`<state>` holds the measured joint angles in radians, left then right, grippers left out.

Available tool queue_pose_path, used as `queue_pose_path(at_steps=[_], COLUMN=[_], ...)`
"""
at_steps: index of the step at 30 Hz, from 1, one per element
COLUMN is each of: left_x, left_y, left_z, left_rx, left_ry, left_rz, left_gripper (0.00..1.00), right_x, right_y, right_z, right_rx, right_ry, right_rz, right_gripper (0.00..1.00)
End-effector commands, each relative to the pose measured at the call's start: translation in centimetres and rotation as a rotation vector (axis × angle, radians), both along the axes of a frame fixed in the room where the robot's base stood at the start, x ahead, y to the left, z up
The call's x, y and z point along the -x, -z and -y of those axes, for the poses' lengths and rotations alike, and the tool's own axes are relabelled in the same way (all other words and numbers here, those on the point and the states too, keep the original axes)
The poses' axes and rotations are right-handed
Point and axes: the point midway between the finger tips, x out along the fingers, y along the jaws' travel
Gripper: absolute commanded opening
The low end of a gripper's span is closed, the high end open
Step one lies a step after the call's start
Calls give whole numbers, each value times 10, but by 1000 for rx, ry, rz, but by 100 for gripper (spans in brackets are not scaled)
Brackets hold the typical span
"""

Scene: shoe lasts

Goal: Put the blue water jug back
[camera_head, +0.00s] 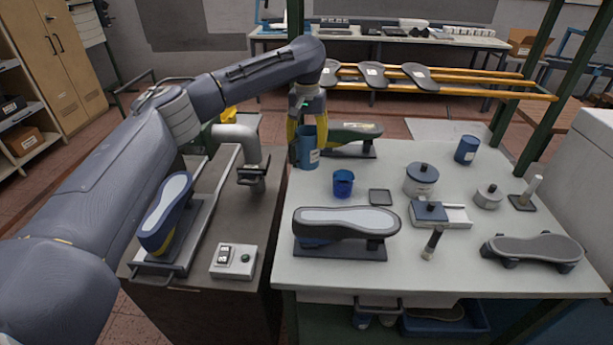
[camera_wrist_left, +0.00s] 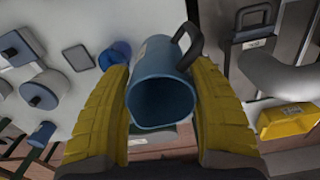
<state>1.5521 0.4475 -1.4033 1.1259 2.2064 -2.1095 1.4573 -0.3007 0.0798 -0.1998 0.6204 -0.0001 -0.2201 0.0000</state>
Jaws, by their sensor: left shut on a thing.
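The blue water jug (camera_head: 308,150) is a blue cylinder with a pale label, near the back left edge of the white table. My left gripper (camera_head: 307,125) is shut on it, with yellow fingers on either side. In the left wrist view the jug (camera_wrist_left: 160,95) sits between the yellow finger pads (camera_wrist_left: 162,115), its open mouth towards the camera and its dark handle at the upper right. It looks upright in the head view. Whether its base touches the table is unclear. My right gripper is not in view.
The white table (camera_head: 400,272) holds a small blue cup (camera_head: 343,183), a dark square coaster (camera_head: 380,197), a lidded pot (camera_head: 421,178), and a blue can (camera_head: 466,150). A shoe last on a stand (camera_head: 345,222) is in front.

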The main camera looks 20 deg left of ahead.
Motion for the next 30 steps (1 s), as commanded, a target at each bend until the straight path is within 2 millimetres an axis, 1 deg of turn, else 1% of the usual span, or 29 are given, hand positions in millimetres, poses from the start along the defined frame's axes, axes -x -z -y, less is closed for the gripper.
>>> queue_pose_path(at_steps=[1,3,6,10,15,23,26,30], left_x=[1,1,1,0,0,0,0,0], left_y=[13,27,47,66,80,89,98,115], left_z=[0,0,0,0,0,0,0,0], left_rx=[0,1,1,0,0,0,0,0], left_ry=[0,0,0,0,-1,0,0,-1], left_rz=[-3,-3,-3,-1,1,0,0,-1], left_gripper=[22,22,22,22,22,22,22,22], right_x=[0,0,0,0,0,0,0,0], right_y=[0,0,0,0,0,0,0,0], right_z=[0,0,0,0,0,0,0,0], right_rx=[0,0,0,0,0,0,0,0], right_ry=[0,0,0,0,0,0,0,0], right_rz=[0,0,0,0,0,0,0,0], right_gripper=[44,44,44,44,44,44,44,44])
